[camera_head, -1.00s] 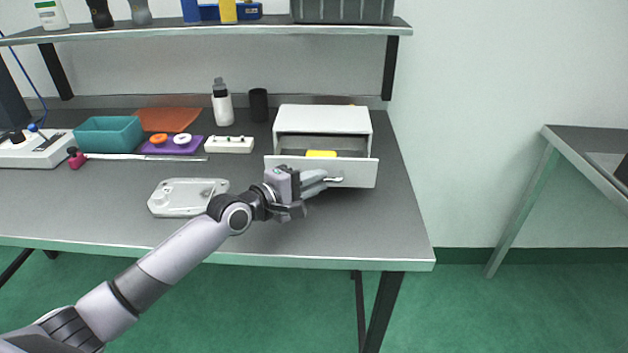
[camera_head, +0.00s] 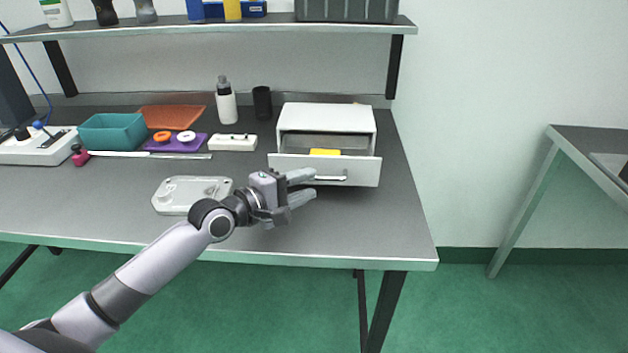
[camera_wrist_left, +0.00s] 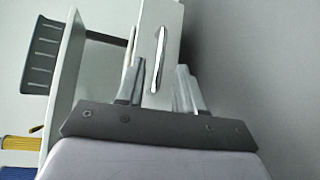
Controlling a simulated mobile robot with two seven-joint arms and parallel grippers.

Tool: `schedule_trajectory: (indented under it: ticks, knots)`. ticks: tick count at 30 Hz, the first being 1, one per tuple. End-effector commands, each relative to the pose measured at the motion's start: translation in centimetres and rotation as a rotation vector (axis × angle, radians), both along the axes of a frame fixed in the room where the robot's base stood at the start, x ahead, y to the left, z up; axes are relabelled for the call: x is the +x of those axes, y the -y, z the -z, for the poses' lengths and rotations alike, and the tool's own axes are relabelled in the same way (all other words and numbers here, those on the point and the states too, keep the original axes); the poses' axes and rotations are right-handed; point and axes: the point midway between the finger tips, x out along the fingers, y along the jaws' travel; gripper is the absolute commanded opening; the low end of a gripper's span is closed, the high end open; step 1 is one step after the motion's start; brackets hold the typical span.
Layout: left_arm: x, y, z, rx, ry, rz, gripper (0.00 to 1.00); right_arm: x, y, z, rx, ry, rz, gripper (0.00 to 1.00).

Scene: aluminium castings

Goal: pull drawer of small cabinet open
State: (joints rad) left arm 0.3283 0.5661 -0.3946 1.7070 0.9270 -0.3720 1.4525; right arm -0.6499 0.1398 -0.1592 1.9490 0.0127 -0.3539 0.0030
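The small white cabinet (camera_head: 326,118) stands at the right end of the workbench. Its drawer (camera_head: 360,172) is pulled out, and a yellow thing (camera_head: 325,152) shows inside. The drawer's metal handle (camera_head: 331,178) is on the front panel and also shows in the left wrist view (camera_wrist_left: 158,58). My left gripper (camera_head: 314,184) is just left of the handle in the head view, with its fingers apart and nothing between them. In the left wrist view the open fingers (camera_wrist_left: 158,82) point towards the handle, which lies beyond their tips. My right gripper is not in view.
A grey-white casting (camera_head: 190,193) lies left of the gripper. A teal bin (camera_head: 112,132), a purple tray (camera_head: 172,146), a bottle (camera_head: 226,105) and a black cup (camera_head: 262,102) stand farther back. A shelf (camera_head: 200,31) hangs above.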

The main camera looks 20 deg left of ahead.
Motion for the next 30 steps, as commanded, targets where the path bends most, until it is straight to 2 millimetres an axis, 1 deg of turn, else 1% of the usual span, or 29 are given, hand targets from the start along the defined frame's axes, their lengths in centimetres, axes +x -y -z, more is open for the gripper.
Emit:
schedule_trajectory:
  ticks: [1, 3, 9, 30]
  knots:
    - [-0.7, -0.4, 0.0, 0.002, -0.001, 0.000, 0.37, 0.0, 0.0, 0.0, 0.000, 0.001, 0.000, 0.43]
    - [-1.4, -0.8, -0.2, 0.002, -0.001, 0.000, 0.37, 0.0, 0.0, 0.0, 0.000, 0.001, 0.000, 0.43]
    - [-2.7, -1.5, -0.4, 0.001, 0.000, 0.000, 0.37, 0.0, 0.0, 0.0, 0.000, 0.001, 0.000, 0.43]
    - [-2.8, -1.6, -0.5, 0.001, 0.000, 0.000, 0.37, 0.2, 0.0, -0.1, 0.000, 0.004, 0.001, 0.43]
